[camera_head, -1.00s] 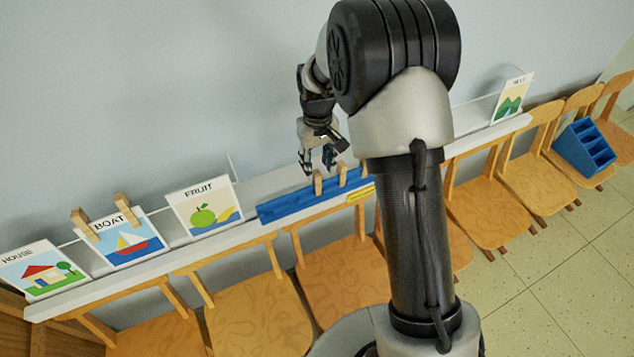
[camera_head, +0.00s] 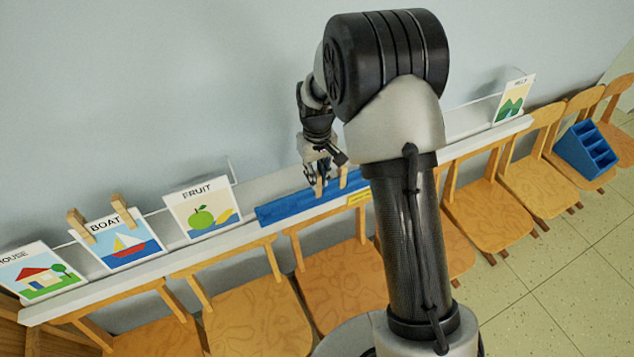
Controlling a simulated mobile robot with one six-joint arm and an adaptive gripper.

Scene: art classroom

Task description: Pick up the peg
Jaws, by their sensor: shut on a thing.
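Two wooden pegs stand upright in a blue tray (camera_head: 285,209) on the white wall shelf. My gripper (camera_head: 320,176) is down at the tray and shut on the left peg (camera_head: 319,188), whose lower part shows below the fingers. The other peg (camera_head: 343,177) stands just to the right, apart from my fingers. The fingers partly hide the top of the held peg. My arm hides the right end of the tray.
On the shelf to the left stand a fruit card (camera_head: 203,208), a boat card (camera_head: 117,239) with two pegs clipped on its top edge, and a house card (camera_head: 38,271). A hills card (camera_head: 513,98) stands at the right. Several wooden chairs line the shelf; a blue bin (camera_head: 586,150) sits on one.

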